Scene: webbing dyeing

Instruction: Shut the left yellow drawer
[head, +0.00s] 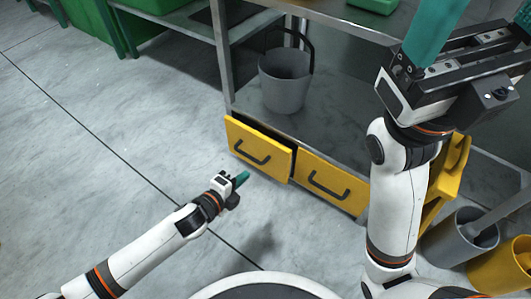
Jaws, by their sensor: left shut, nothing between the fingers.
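The left yellow drawer (258,138) is in the lower part of the grey shelf unit, with a dark bar handle (251,154) on its front. Its front stands a little forward of the right yellow drawer (331,185), with a dark side edge showing between them. My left gripper (243,177) is shut and empty, its teal fingertips just below the left drawer's lower edge in the picture, apart from the handle. My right gripper (476,28) is raised at the upper right, its teal fingers spread apart with nothing seen between them.
A grey bucket (284,84) stands on the shelf above the drawers. A grey bin (462,236) and a yellow bin (503,268) stand at the lower right. The floor left of the drawers is clear.

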